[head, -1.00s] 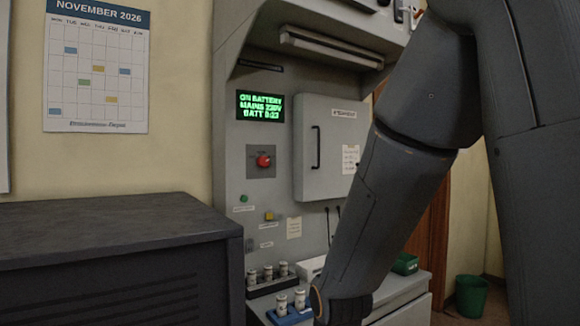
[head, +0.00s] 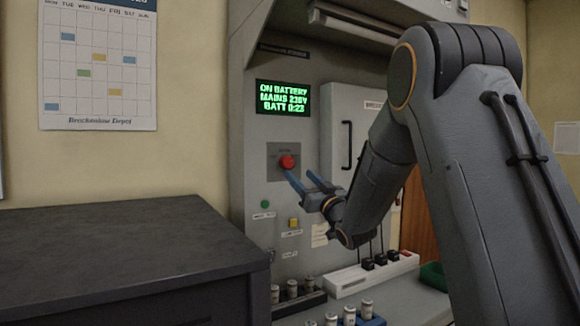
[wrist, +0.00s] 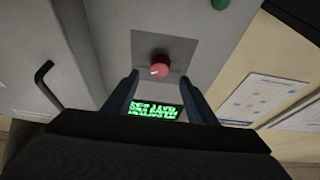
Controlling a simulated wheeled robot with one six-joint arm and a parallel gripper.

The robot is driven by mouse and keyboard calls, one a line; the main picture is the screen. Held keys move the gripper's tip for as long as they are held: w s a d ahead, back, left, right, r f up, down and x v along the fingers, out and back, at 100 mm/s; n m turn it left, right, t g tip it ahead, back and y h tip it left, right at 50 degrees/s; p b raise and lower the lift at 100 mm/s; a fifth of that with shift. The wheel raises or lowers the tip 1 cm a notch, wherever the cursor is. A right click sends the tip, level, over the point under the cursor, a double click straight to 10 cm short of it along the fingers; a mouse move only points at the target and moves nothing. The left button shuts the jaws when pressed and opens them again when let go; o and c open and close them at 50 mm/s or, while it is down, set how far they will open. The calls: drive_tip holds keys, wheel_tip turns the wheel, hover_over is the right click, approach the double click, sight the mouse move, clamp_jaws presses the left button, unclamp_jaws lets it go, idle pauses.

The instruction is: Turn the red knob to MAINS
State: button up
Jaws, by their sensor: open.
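The red knob (head: 287,162) sits on a dark grey square plate (head: 275,174) on the console's front, below a green-lit display (head: 283,97) reading ON BATTERY, MAINS 230V, BATT 0:23. My gripper (head: 300,174) is open, with blue fingers pointing at the panel just below and right of the knob in the head view. In the wrist view, turned upside down, the knob (wrist: 160,67) shows between the lines of the two fingertips (wrist: 160,73), apparently beyond them and untouched. A pale mark on the knob points left there. Plate lettering is too small to read.
A grey cabinet door with a black handle (head: 347,145) is right of the knob. A green button (head: 265,204) and a yellow one (head: 293,223) are below it. A white power strip (head: 372,275) and small cylinders stand on the shelf. A dark cabinet (head: 110,245) fills the lower left.

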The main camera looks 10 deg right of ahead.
sight(289, 165)
drive_tip(key=p+x, duration=0.2)
drive_tip(key=x, duration=0.5)
drive_tip(key=shift+w+r+p, duration=0.1)
drive_tip(key=shift+w+p, duration=0.1)
drive_tip(key=shift+p, duration=0.1)
drive_tip(key=c, duration=1)
